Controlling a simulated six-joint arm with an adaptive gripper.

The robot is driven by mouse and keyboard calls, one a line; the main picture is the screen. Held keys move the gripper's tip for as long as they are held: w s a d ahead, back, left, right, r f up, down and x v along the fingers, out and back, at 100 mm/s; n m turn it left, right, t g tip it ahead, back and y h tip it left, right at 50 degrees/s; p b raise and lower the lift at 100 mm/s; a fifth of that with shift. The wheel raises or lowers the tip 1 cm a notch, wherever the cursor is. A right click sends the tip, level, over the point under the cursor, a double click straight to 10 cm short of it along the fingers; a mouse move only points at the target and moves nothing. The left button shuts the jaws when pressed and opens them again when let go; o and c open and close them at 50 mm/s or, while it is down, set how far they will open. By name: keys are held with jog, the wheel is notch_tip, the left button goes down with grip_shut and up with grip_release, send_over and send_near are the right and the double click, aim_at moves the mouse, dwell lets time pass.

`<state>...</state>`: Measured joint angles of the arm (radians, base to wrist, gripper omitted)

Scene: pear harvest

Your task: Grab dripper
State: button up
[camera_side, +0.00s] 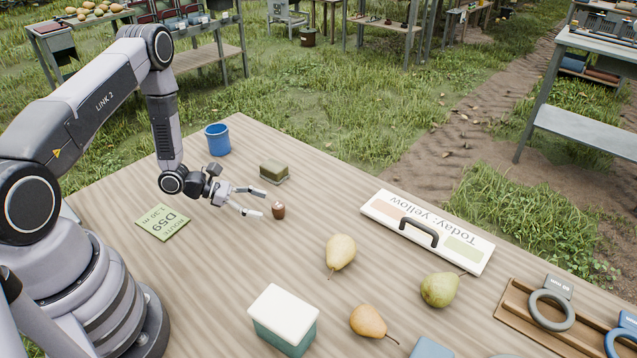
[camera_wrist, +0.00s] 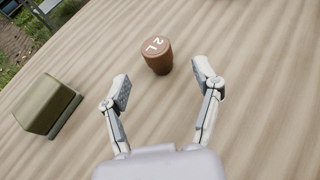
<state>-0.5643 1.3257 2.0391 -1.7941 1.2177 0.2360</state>
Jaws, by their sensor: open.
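A small brown tapered piece (camera_side: 278,211), likely the dripper, stands upright on the wooden table. In the wrist view the brown piece (camera_wrist: 157,57) has a light marking like "2 L" on its top. My gripper (camera_side: 263,203) is open and empty, low over the table. Its fingertips (camera_wrist: 162,84) point at the brown piece, which stands just beyond them and roughly centred between them. I see no contact in the wrist view.
A green block (camera_side: 273,171) lies beside my gripper; a blue cup (camera_side: 217,139) stands behind. A green card (camera_side: 162,222), a white "Today: yellow" board (camera_side: 456,250), several pears (camera_side: 341,251), a white-lidded box (camera_side: 284,316) and a wooden ring holder (camera_side: 515,305) lie around.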

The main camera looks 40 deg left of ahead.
aim_at(278, 209)
jog(key=x, duration=0.5)
jog(key=shift+w, duration=0.15)
jog(key=shift+c, duration=0.3)
jog(key=c, duration=0.9)
jog(key=shift+r, duration=0.1)
